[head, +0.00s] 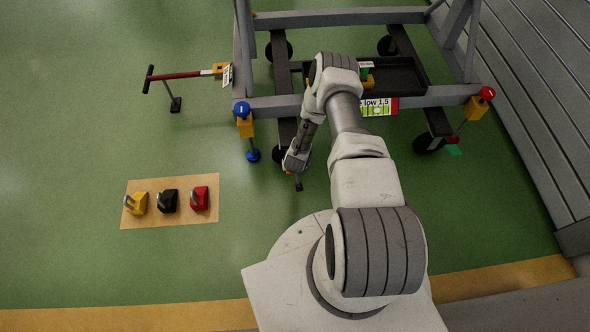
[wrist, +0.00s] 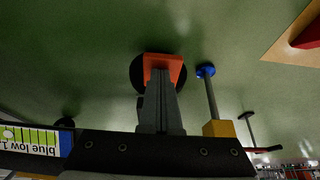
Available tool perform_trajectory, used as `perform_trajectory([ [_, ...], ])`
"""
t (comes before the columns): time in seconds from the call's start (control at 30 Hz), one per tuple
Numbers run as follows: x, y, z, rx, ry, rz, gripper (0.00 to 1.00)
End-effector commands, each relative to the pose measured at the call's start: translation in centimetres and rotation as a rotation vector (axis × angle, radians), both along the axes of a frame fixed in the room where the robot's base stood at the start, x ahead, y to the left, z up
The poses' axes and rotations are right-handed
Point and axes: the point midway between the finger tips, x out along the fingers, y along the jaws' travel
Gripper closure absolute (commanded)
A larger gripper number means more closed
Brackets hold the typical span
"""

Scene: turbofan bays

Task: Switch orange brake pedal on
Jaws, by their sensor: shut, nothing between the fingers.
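The orange brake pedal (wrist: 176,63) shows in the wrist view, in front of a black caster wheel (wrist: 137,74). My gripper (wrist: 160,72) is shut and empty. In the wrist view its fingertips overlap the pedal and hide part of it; I cannot tell whether they touch it. In the head view my gripper (head: 298,186) points down near the floor at the cart's front left leg. There the pedal is mostly hidden by my gripper, and its tilt cannot be made out.
The cart frame (head: 270,107) stands over this spot, with a blue-topped jack (head: 242,110) just left and a red-topped one (head: 487,94) at right. A board (head: 133,214) with yellow, black and red chocks lies at left. A red-handled tow bar (head: 180,75) stands farther back. Open green floor lies between.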

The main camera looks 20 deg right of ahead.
Motion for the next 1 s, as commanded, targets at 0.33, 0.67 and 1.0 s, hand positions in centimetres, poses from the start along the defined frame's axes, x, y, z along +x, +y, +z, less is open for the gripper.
perform_trajectory([
  [0.33,-0.2,0.2,-1.1,-0.001,-0.003,0.003,1.0],
  [0.67,-0.4,0.2,-2.7,-0.001,-0.003,0.003,1.0],
  [1.0,-0.4,0.2,-3.3,-0.001,-0.004,0.003,1.0],
])
